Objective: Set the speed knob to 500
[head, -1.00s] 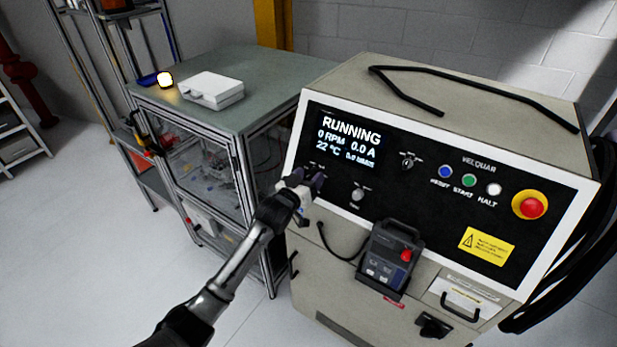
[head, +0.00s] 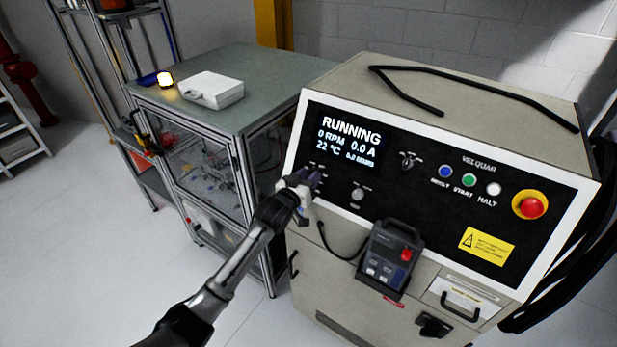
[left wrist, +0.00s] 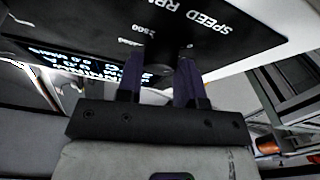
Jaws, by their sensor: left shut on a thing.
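The control panel (head: 430,185) of the grey machine carries a display (head: 347,142) that reads RUNNING, 0 RPM, 0.0 A and 22 °C. My left gripper (head: 308,180) is at the panel's left part, just below the display. In the left wrist view, its two purple fingers (left wrist: 160,75) reach the panel beside the SPEED RPM lettering (left wrist: 195,12), with dial marks such as 2500 and 0 around them. The fingers are shut on the speed knob, which is mostly hidden between them. I cannot read the knob's pointer. My right gripper is not in view.
A small knob (head: 357,194) sits right of my gripper, and a key switch (head: 407,160) higher up. Blue, green and white buttons and a red emergency stop (head: 530,205) are further right. A pendant (head: 390,255) hangs below. A bench with a white case (head: 212,90) stands left.

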